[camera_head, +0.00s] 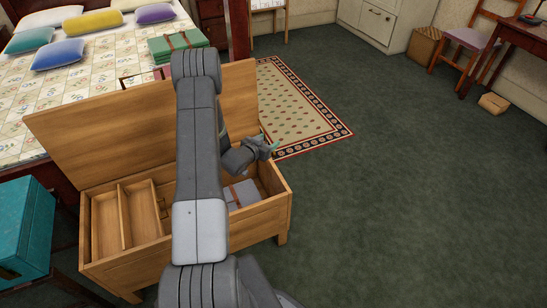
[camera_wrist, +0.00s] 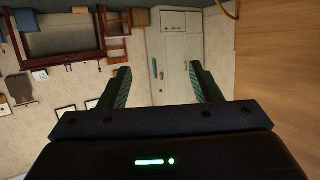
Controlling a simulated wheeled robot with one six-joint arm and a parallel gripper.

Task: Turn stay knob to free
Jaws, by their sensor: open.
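The open wooden chest (camera_head: 185,256) stands at the foot of the bed with its lid (camera_head: 110,130) raised. I cannot make out a stay knob in either view; my arm hides part of the chest and lid. My gripper (camera_head: 274,146) is at the right end of the chest, above its rim and just beyond the lid's right edge. In the wrist view my gripper (camera_wrist: 163,84) has its two fingers wide apart with nothing between them. A wooden surface (camera_wrist: 280,80), apparently the lid, fills the right of that view, beside the fingers.
The chest holds a divided tray (camera_head: 140,212) at left and a grey folded item (camera_head: 241,193) at right. A teal box (camera_head: 26,230) stands left of the chest. A patterned rug (camera_head: 290,105) lies behind; the carpet (camera_head: 400,200) at right is clear.

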